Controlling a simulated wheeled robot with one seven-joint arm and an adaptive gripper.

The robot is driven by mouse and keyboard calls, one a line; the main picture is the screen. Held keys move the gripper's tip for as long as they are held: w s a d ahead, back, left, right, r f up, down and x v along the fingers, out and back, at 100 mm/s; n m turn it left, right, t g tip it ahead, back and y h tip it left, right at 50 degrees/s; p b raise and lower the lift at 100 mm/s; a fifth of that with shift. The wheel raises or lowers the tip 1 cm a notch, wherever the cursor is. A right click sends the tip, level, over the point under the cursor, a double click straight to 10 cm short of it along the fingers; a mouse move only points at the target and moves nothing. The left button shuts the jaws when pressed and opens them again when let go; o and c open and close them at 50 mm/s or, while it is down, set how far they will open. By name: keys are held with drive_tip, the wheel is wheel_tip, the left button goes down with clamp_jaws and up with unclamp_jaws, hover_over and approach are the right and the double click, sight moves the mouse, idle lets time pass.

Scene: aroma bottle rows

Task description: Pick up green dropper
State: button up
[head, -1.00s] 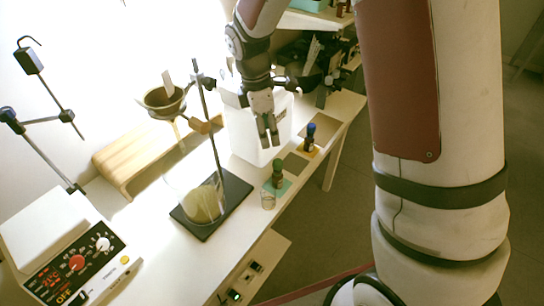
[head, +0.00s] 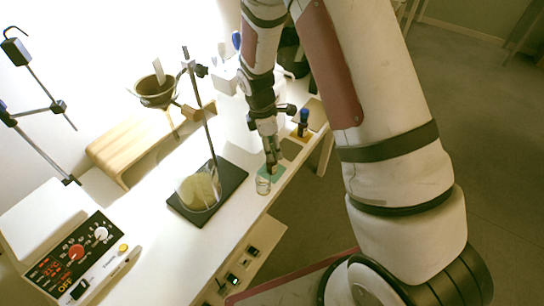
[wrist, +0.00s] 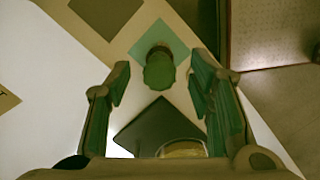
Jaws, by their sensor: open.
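The green dropper (wrist: 159,70) is a small bottle with a green top, standing on a teal square mat (wrist: 176,42). In the wrist view it lies between my two open fingers, slightly beyond their tips. My gripper (wrist: 160,84) is open, with one finger on each side of the dropper and a gap to both. In the head view my gripper (head: 271,156) points down over the teal mat (head: 262,172). There the fingers hide most of the dropper. I cannot tell the exact height gap.
A blue-topped bottle (head: 303,122) stands behind, to the right. A stand with a dark base (head: 233,176) and a flask (head: 199,192) is to the left. The table edge is close on the right.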

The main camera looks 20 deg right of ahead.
drive_tip(key=shift+d+f, duration=0.1)
drive_tip(key=shift+f, duration=0.6)
drive_tip(key=c, duration=0.7)
wheel_tip(320, 180, up, 10)
drive_tip(key=shift+r, duration=0.1)
